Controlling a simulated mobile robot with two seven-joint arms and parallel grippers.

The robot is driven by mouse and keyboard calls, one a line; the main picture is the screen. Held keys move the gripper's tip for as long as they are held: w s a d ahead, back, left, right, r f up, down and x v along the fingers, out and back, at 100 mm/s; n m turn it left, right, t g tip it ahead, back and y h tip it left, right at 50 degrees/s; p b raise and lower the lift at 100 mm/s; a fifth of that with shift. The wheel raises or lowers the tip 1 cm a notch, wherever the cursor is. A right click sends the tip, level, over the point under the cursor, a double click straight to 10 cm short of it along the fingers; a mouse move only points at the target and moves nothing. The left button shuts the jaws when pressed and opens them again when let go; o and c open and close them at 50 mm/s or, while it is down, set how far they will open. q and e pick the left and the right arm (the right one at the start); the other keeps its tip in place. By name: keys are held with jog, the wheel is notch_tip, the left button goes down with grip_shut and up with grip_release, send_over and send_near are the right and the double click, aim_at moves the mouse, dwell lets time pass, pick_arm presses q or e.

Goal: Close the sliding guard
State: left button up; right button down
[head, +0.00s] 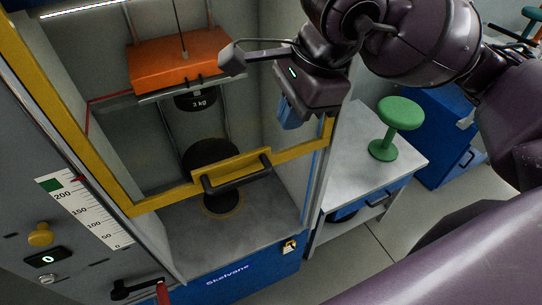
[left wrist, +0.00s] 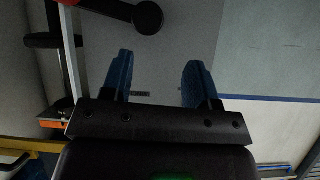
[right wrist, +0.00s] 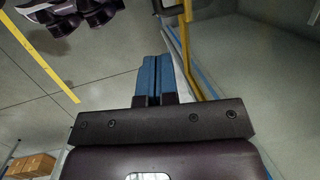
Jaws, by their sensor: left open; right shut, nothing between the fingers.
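The sliding guard (head: 160,200) is a clear panel in a yellow frame on the front of the test machine. Its lower yellow bar carries a black handle (head: 236,178) and stands above the grey machine bed, with a gap below it. My right gripper (head: 289,115) is shut and empty, fingers pointing down, above and to the right of the handle and apart from it. Its blue fingers also show together in the right wrist view (right wrist: 152,80), with a yellow frame to their right. My left gripper (left wrist: 160,75) is open and empty in the left wrist view; it is not visible in the head view.
Behind the guard are an orange block (head: 180,58), a black 3 kg weight (head: 196,101) and a dark round seat. A green stool model (head: 400,115) stands on the side table (head: 345,215) at right.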

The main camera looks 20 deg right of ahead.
aim_at(268, 168)
jog(key=p+x, duration=0.1)
jog(key=x, duration=1.1)
pick_arm(q)
jog(key=shift+r, duration=0.55)
jog(key=shift+f, duration=0.15)
pick_arm(e)
jog(key=shift+f, duration=0.1)
